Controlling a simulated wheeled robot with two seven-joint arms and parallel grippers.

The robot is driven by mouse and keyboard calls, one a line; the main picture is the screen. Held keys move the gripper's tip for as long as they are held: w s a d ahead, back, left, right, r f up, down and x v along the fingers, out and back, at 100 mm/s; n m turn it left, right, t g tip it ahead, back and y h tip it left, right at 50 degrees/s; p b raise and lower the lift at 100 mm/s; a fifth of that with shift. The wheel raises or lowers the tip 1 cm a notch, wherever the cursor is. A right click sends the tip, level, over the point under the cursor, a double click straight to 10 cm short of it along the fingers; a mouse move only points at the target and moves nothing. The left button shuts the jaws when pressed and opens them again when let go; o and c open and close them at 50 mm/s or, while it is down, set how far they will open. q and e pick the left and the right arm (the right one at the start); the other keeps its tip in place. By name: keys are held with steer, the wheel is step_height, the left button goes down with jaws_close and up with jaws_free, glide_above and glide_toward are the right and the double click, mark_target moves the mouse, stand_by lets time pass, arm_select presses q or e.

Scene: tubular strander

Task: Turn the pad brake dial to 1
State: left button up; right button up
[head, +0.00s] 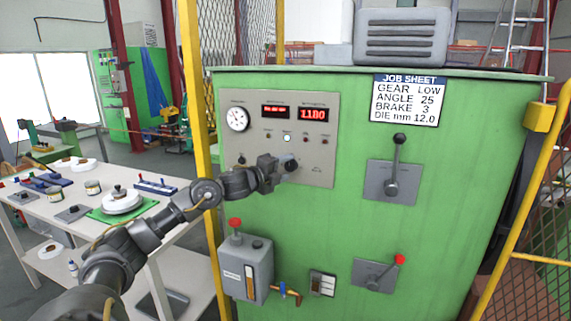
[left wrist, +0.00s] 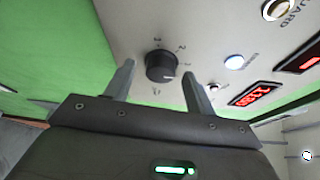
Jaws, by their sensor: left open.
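A black round dial (left wrist: 160,66) sits on the grey control panel (head: 318,115), with small marks around it that are too blurred to read. A pale pointer line on it points to the lower right in the left wrist view. My left gripper (head: 288,167) is at the lower part of the panel in the head view, and the dial is hidden behind it there. In the left wrist view the fingers (left wrist: 158,74) are open, one on each side of the dial, with gaps showing. My right gripper is not in view.
The panel also has a gauge (head: 237,119), red displays (head: 313,114) and a lit white button (head: 287,138). A job sheet (head: 409,100) reads BRAKE 3. A lever (head: 392,180) is to the right. A yellow post (head: 199,110) and workbench (head: 150,222) are left.

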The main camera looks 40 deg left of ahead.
arm_select(q)
steer(key=shift+w, duration=0.25)
steer(key=shift+c, duration=0.3)
